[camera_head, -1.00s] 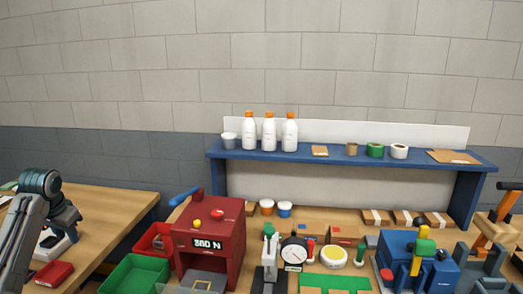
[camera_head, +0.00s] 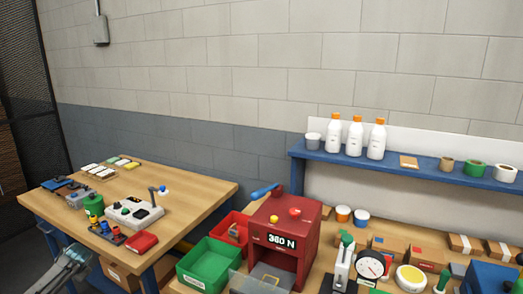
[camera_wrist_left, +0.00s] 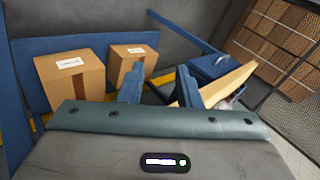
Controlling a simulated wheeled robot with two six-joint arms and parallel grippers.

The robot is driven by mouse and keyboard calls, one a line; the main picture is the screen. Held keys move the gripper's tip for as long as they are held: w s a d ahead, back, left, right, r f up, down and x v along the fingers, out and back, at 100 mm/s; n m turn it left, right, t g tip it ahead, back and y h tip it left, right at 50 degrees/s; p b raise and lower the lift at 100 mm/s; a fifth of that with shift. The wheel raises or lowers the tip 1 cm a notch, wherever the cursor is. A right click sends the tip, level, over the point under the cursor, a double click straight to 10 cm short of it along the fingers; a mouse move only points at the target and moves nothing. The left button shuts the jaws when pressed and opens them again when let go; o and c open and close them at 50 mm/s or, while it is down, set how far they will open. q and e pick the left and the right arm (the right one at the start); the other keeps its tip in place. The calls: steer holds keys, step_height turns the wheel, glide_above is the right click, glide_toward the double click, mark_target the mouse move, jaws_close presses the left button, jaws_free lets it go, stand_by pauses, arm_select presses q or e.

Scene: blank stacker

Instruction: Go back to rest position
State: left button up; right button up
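My left gripper (camera_wrist_left: 159,84) shows in the left wrist view with its two blue fingers apart and nothing between them. It faces the space low under the left wooden table, with cardboard boxes (camera_wrist_left: 72,79) beyond the fingers. In the head view, part of my left arm (camera_head: 66,270) shows at the lower left, in front of the left table's front edge. Whether the fingers touch anything is not clear. My right gripper is not in view.
The left wooden table (camera_head: 190,192) bears a grey-white device (camera_head: 135,212), a red box (camera_head: 142,242) and several small items. The right bench holds a red press (camera_head: 283,228), a green bin (camera_head: 208,262) and a red bin (camera_head: 232,228). A blue shelf (camera_head: 420,168) carries bottles and tape rolls.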

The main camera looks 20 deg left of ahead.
arm_select(q)
steer(key=s+a+f+m, duration=0.25)
steer(key=s+f, duration=0.25)
steer(key=s, duration=0.4)
steer(key=s+a+f+m+t+y, duration=0.1)
steer(key=s+a+f, duration=0.35)
steer(key=s, duration=0.45)
steer(key=s+a+f+m, duration=0.2)
steer(key=s+f, duration=0.3)
steer(key=s, duration=0.4)
steer(key=s+d+f+n+g+h, duration=0.15)
steer(key=s+d+f, duration=0.25)
steer(key=d+f, duration=1)
steer(key=s+d+f+n+t+h, duration=0.1)
steer(key=s+d+f+h, duration=0.3)
steer(key=d+f, duration=1.05)
steer(key=s+d+f+h, duration=0.1)
steer(key=d+f, duration=0.1)
steer(key=d, duration=1)
steer(key=s+d+f+n+h, duration=0.1)
steer(key=d+f, duration=0.2)
steer(key=d, duration=0.9)
steer(key=s+d+f+h, duration=0.1)
steer(key=d+f, duration=0.1)
steer(key=d, duration=1)
steer(key=shift+s+d+f+g+b, duration=0.35)
steer(key=shift+s+f+g+b, duration=0.05)
steer(key=shift+g, duration=0.05)
